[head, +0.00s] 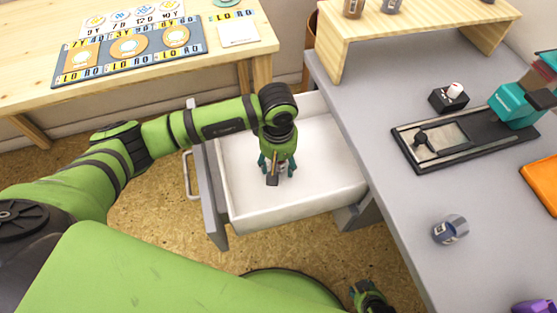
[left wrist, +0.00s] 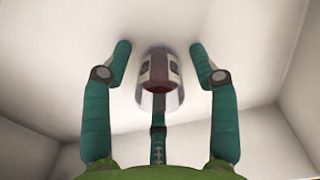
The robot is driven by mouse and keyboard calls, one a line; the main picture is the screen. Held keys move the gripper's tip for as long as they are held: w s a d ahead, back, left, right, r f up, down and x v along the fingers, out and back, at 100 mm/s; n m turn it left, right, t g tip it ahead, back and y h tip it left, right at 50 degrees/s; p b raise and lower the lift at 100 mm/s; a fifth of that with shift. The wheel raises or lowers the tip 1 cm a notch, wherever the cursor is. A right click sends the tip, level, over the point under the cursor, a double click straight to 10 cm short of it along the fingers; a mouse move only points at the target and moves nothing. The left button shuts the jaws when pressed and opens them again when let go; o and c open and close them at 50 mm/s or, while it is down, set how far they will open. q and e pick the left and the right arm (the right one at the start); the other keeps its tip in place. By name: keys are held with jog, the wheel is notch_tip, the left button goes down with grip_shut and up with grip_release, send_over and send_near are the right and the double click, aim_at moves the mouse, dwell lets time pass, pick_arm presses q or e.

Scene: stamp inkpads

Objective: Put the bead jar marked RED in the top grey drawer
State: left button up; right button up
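The grey drawer (head: 232,223) is pulled out from under the grey desk, its white inside facing up. My left gripper (head: 276,170) points down into it. In the left wrist view, a small clear jar with dark red contents and a pale label (left wrist: 158,75) is on the white drawer floor between the fingertips. The fingers (left wrist: 158,62) are spread, with a gap on each side of the jar. The label cannot be read. In the head view the jar is mostly hidden by my gripper.
A small jar with a blue label (head: 450,230) is on the grey desk (head: 400,240). A black-framed tray (head: 440,146), a teal device (head: 514,104) and a wooden riser (head: 420,25) are also there. A wooden table (head: 40,102) with a patterned board stands at the back left.

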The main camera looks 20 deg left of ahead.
pick_arm(q)
jog(key=shift+r, duration=0.15)
notch_tip(320, 180, up, 8)
jog(key=shift+s+f+p, duration=0.1)
jog(key=shift+f+p, duration=0.1)
jog(key=shift+p, duration=0.15)
dwell(0.5)
